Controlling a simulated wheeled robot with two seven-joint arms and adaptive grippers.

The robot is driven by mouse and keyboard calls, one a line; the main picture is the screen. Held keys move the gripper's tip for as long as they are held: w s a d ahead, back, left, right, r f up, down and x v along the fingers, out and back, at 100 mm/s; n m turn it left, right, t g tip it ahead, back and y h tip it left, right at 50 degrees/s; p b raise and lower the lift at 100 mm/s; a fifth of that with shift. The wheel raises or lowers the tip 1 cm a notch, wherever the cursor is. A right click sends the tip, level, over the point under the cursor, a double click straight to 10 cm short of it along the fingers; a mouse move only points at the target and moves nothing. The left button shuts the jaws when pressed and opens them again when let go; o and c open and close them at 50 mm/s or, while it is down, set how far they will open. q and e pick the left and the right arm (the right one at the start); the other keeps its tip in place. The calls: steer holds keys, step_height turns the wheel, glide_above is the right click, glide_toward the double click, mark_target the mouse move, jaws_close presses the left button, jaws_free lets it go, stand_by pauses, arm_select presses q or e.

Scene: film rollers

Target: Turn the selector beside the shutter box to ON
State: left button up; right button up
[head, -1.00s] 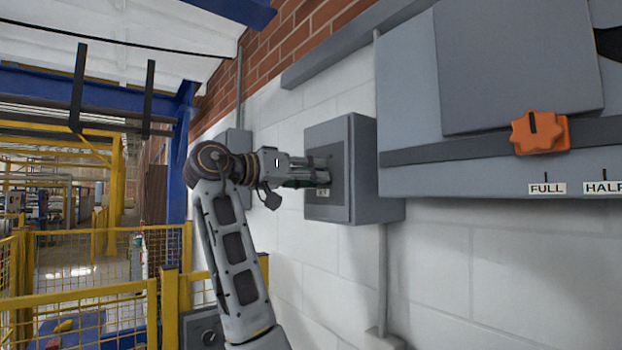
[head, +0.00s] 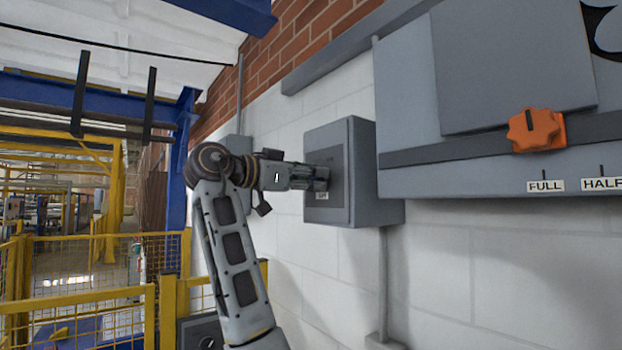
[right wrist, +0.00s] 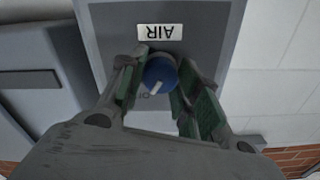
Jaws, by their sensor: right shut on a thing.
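The selector is a round blue knob (right wrist: 160,74) with a white pointer mark, on the grey panel of a small wall box (head: 362,175). In the right wrist view an upside-down AIR label (right wrist: 160,32) is above it. The white mark points down in that view, slightly left, near faint lettering that looks like ON. My right gripper (head: 322,178) reaches the panel from the left, its green-padded fingers shut around the knob. In the head view the hand hides the knob. My left gripper is not in view.
A large grey box (head: 480,180) hangs to the right, with an orange star-shaped knob (head: 536,131) and FULL (head: 545,187) and HALF labels. A conduit (head: 383,280) runs below the small box. Yellow railings (head: 90,300) stand at the left.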

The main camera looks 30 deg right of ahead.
stand_by(0.4)
steer(key=o, duration=1)
steer(key=shift+a, duration=0.1)
steer(key=a, duration=1.2)
steer(key=shift+s, duration=0.45)
